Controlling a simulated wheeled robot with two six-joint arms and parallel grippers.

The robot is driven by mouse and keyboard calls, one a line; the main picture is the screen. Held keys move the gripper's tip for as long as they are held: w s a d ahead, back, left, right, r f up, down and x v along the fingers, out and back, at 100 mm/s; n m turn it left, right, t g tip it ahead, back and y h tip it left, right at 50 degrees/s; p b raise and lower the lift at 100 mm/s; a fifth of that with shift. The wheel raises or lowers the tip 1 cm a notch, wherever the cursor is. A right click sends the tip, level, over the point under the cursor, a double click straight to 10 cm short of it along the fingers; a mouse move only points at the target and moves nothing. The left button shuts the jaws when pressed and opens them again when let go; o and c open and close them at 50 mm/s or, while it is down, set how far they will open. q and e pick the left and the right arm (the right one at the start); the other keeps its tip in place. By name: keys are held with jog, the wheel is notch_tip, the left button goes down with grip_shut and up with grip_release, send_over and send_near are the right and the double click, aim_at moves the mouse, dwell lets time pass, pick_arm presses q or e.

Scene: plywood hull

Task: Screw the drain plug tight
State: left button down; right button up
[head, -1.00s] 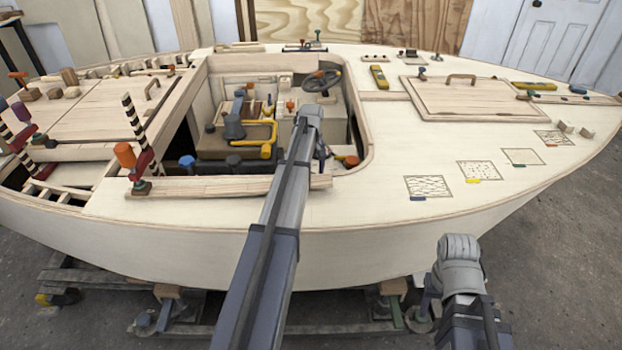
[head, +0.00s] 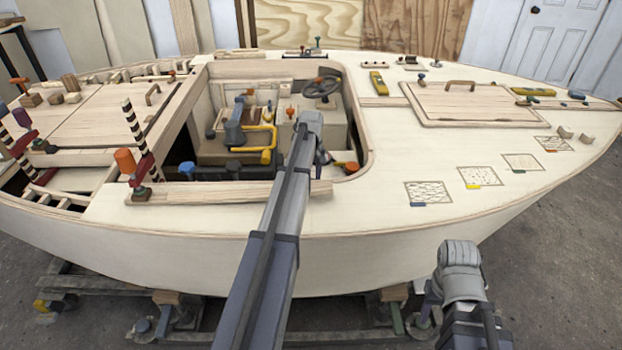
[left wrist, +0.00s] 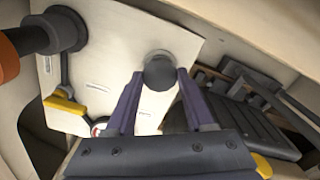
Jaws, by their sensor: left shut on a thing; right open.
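My left arm reaches over the near side deck into the cockpit opening of the plywood hull. In the left wrist view, the two purple fingers of my left gripper (left wrist: 160,78) are shut on a dark round knob-like part, which looks like the drain plug (left wrist: 160,73). It sits against a pale panel (left wrist: 110,45). How deep it is seated cannot be seen. In the head view the left gripper (head: 322,158) is small and mostly hidden by my wrist. My right gripper (head: 430,298) is open, low outside the hull at lower right, partly hidden by its arm.
In the left wrist view, a dark round fitting (left wrist: 62,30) and a yellow handle (left wrist: 65,104) are left of the plug, and a dark slatted part (left wrist: 235,120) is at right. In the head view, a wood strip (head: 220,190) lies along the near cockpit edge. Clamps stand at left.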

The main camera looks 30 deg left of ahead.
pick_arm(q)
jog(key=shift+m, duration=0.3)
jog(key=m, duration=0.3)
jog(key=shift+m, duration=2.1)
jog(key=shift+c, duration=1.3)
grip_release()
jog(key=shift+r, duration=0.1)
notch_tip(320, 180, up, 8)
jog(key=p, duration=0.8)
